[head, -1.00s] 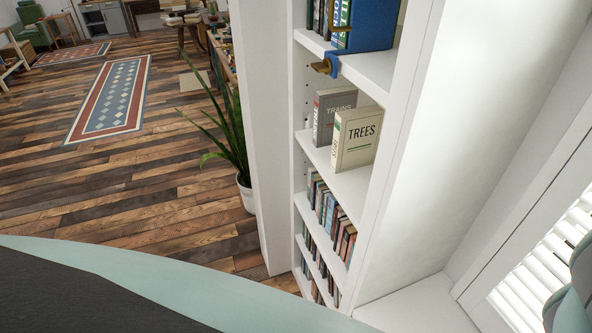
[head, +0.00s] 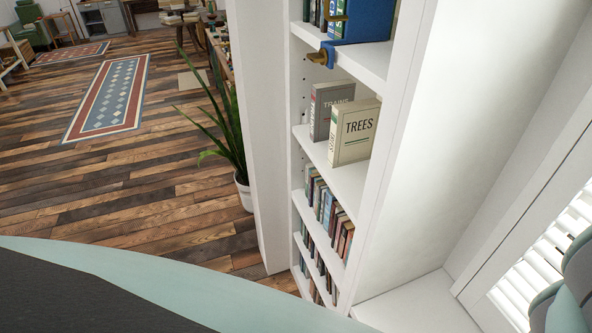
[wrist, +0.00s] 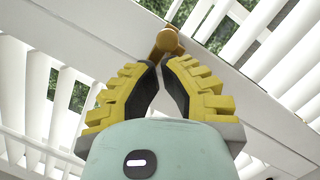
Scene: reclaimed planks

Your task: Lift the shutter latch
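The brass-coloured shutter latch (wrist: 167,40) shows at the top middle of the wrist view, against a white shutter rail (wrist: 250,90). My gripper (wrist: 160,66) has yellow ribbed fingers with black pads. Its fingertips close in on the near end of the latch, with a gap between the pads lower down. The latch's near end is partly hidden between the tips. In the head view the white slatted shutter (head: 545,255) is at the right edge; the latch is not visible there.
A white bookshelf (head: 345,185) with books stands left of the shutter. A blue object with a brass fitting (head: 360,22) sits on an upper shelf. A white ledge (head: 420,305) lies below the shutter. A potted plant (head: 243,195) and open plank floor are farther left.

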